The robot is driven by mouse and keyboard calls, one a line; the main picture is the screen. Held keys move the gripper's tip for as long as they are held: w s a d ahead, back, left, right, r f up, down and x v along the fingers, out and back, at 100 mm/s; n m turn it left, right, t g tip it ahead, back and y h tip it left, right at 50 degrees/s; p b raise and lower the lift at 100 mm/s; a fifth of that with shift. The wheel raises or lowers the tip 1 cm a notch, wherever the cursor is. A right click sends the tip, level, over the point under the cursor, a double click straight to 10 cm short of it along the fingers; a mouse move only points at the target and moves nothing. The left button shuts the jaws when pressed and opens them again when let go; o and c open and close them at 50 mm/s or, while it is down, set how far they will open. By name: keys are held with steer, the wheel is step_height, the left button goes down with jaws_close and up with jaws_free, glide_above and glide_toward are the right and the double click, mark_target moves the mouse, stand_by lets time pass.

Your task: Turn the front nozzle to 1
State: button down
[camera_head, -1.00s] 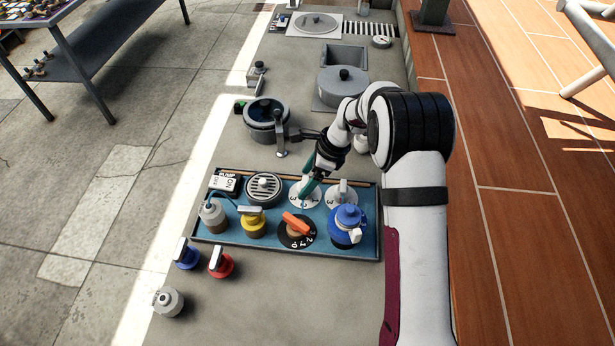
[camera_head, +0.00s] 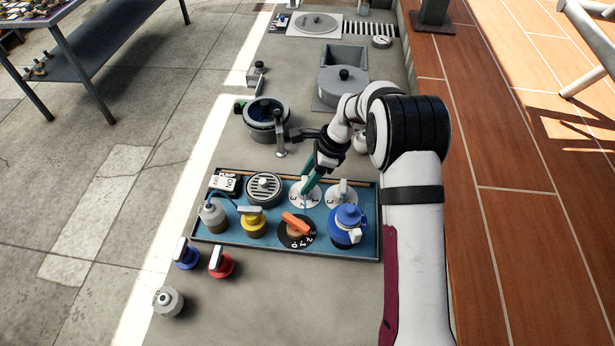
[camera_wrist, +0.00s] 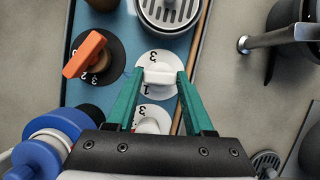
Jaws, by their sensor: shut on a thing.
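My gripper (camera_head: 309,186) has teal fingers and is shut on the handle of a white dial (camera_head: 302,203) in the back row of the blue tray. In the wrist view the pale handle (camera_wrist: 160,77) lies crosswise between the fingertips (camera_wrist: 158,80). On that dial I can read a 3 and a 1. A second white dial (camera_head: 341,194) with an upright grey handle stands just right of it; it shows partly behind the gripper in the wrist view (camera_wrist: 153,117). An orange handle (camera_head: 295,223) on a black numbered dial stands in front. No label shows which is the front nozzle.
Loose blue (camera_head: 187,254) and red (camera_head: 221,262) valves lie in front. A pot (camera_head: 266,119) stands behind.

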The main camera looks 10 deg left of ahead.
steer(key=n+g, duration=0.1)
steer(key=n, duration=0.1)
steer(key=n+g, duration=0.1)
steer(key=n, duration=0.2)
steer(key=shift+w+h, duration=0.15)
steer(key=shift+h, duration=0.25)
steer(key=n+g+h, duration=0.1)
steer(key=n, duration=0.4)
steer(key=shift+w+a, duration=0.1)
steer(key=shift+n+h, duration=0.3)
steer(key=shift+c, duration=1.4)
jaws_free()
steer(key=shift+r, duration=0.1)
steer(key=v, duration=0.7)
steer(key=shift+w, duration=0.2)
steer(key=shift+r, duration=0.15)
